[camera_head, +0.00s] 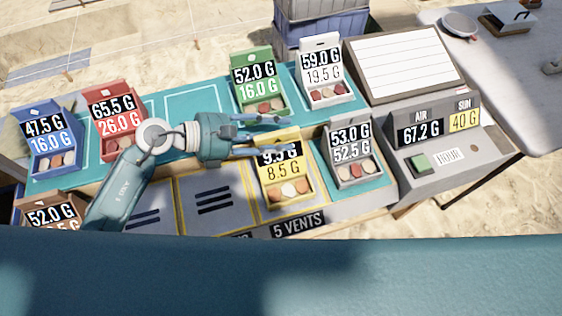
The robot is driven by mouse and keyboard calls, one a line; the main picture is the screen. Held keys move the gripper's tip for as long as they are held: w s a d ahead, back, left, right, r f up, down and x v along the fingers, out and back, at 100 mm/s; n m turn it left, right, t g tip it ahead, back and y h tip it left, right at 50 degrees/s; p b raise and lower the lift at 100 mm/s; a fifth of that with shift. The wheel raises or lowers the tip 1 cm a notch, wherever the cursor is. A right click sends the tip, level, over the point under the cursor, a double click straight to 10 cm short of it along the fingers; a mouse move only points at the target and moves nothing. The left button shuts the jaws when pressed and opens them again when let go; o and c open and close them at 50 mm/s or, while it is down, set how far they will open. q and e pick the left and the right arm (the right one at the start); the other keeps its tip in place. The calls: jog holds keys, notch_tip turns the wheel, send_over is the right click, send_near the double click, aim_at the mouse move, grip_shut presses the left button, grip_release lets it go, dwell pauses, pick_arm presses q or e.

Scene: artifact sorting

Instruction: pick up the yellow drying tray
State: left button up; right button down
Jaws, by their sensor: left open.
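The yellow drying tray (291,202) stands on the front row of the table, right of centre, with small round pieces in its lower part. Its display reads about 9.5 G and 8.5 G, the top line partly covered. My left arm comes in from the left, and my left gripper (290,134) is open with its fingers pointing right. In the picture, its lower finger crosses the top edge of the yellow tray. I cannot tell whether it touches the tray. My right gripper is not in view.
A grey tray (353,173) stands just right of the yellow one. Green (261,100), white (328,91), red (112,145) and blue (54,160) trays stand around the arm. A grey console (468,150) is at the right. An empty teal spot (192,100) lies behind the arm.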

pick_arm(q)
grip_shut()
jog(key=shift+r, duration=0.15)
